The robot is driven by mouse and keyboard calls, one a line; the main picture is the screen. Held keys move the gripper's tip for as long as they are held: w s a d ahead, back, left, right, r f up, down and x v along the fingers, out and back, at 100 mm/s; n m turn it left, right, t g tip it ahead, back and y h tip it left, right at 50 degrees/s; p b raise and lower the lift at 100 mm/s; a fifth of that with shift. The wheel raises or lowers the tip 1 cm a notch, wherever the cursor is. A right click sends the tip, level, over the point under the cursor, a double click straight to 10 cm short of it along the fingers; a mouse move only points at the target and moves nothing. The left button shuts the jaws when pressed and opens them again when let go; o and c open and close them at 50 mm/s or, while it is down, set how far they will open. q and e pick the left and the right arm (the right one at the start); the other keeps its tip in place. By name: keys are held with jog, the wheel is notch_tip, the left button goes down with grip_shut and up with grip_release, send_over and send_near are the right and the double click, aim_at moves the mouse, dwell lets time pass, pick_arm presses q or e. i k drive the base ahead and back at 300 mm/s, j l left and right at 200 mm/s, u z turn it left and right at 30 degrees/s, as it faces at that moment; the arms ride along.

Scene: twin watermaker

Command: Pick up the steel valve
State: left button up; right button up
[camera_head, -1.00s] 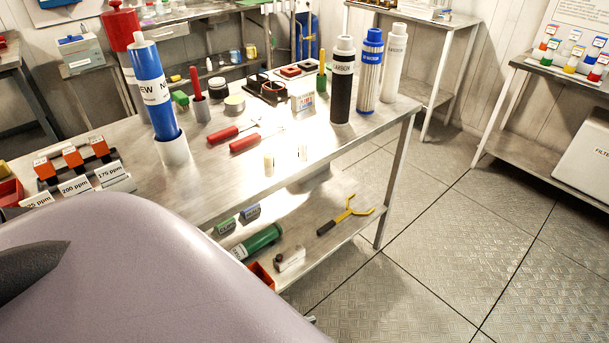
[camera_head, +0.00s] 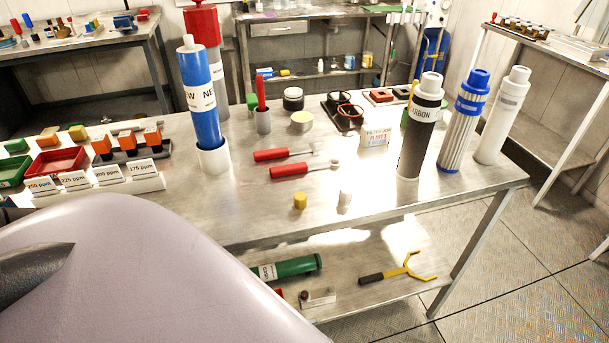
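A small pale, silvery cylinder (camera_head: 344,199) stands near the front edge of the steel table (camera_head: 235,212); it looks like the steel valve, but it is too small to be sure. A small yellow, brass-coloured piece (camera_head: 300,201) stands just left of it. Neither gripper can be made out. A large smooth mauve part of my own body fills the lower left, with a dark pointed part on it.
Two red-handled tools (camera_head: 285,154) lie behind the small pieces. A blue cartridge (camera_head: 198,105) stands left in a white cup; black (camera_head: 417,135), blue-capped (camera_head: 462,130) and white (camera_head: 502,120) cartridges stand right. The lower shelf holds a green cylinder (camera_head: 292,267) and a yellow-forked tool (camera_head: 405,270).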

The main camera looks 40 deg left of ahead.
aim_at(322, 296)
jog(key=i+l+u, duration=0.2)
jog(key=u, duration=0.2)
jog(key=i+l+u, duration=0.2)
jog(key=u, duration=0.25)
jog(key=i+l+u, duration=0.15)
jog(key=l+u, duration=0.25)
jog(key=i+l+u, duration=0.1)
jog(key=l+u, duration=0.65)
jog(key=l, duration=0.15)
jog(key=i, duration=0.05)
